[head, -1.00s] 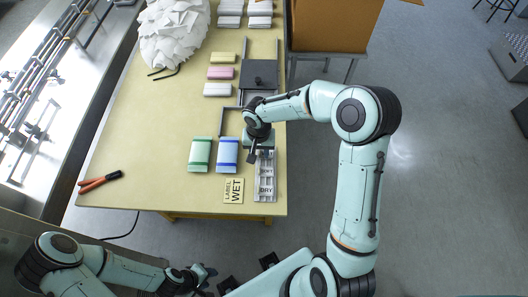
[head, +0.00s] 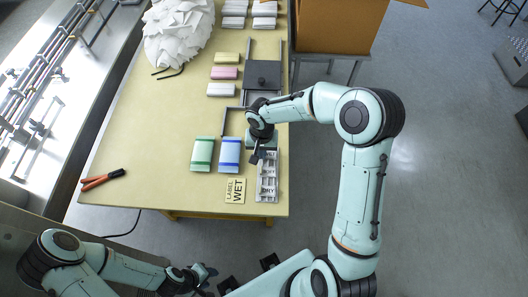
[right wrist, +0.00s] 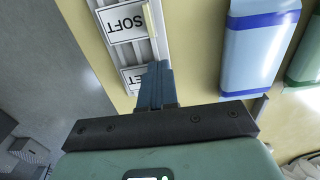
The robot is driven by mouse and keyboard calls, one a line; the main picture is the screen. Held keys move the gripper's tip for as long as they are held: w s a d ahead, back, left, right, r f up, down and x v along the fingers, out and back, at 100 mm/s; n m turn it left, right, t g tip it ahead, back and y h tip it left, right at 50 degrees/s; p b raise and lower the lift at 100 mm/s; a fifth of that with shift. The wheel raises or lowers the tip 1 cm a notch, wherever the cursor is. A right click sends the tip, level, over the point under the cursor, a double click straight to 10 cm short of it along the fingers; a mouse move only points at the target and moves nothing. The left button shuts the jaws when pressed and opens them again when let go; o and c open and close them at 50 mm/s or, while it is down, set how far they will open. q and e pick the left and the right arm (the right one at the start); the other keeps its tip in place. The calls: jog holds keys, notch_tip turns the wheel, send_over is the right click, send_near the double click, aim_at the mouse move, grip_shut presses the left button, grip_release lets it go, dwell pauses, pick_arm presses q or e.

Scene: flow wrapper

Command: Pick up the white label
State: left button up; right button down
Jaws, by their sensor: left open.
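A light label tray (head: 267,190) with white printed labels lies at the table's front right corner. In the right wrist view two white labels show in it: one reading SOFT (right wrist: 124,22) and one partly hidden (right wrist: 132,76). My right gripper (head: 256,157) is over the tray's far left part. Its blue fingers (right wrist: 156,72) look closed together, with nothing clearly held between them. A thin cream strip (right wrist: 149,20) lies just beyond the fingertips; I cannot tell what it is. My left gripper (head: 207,277) is open and empty, off the table at the bottom.
A green-banded pack (head: 202,154) and a blue-banded pack (head: 229,154) lie left of the tray. A LABEL WET card (head: 235,191) lies beside it. A dark press-like plate (head: 262,74) stands behind my right gripper. Orange-handled pliers (head: 102,180) lie at left.

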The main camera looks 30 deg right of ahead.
pick_arm(q)
jog(key=shift+w+r+p, duration=0.8)
jog(key=shift+r, duration=0.2)
pick_arm(e)
notch_tip(320, 180, up, 20)
